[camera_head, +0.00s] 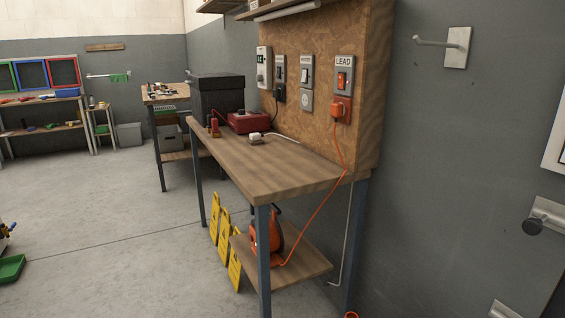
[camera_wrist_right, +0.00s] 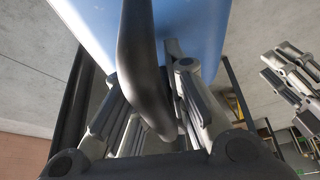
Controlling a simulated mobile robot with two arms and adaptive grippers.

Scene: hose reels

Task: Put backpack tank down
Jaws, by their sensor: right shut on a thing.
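The backpack tank (camera_wrist_right: 88,25) shows in the right wrist view as a light blue body at the top, cut off by the frame. A thick black curved bar (camera_wrist_right: 138,55), like its handle or strap, runs down in front of it. My right gripper (camera_wrist_right: 148,75) has its fingers on both sides of this bar and is shut on the tank; the exact contact is partly hidden. Grey jointed finger parts, seemingly my left gripper (camera_wrist_right: 288,78), show at the right edge of that view; their opening is unclear. Neither the tank nor a gripper shows in the head view.
A wooden workbench (camera_head: 255,165) stands along the wall, with a red case (camera_head: 248,122) and a black box (camera_head: 216,95). An orange hose reel (camera_head: 268,238) sits on its lower shelf, beside yellow signs (camera_head: 222,235). Its front top is clear. Open floor (camera_head: 110,220) lies left.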

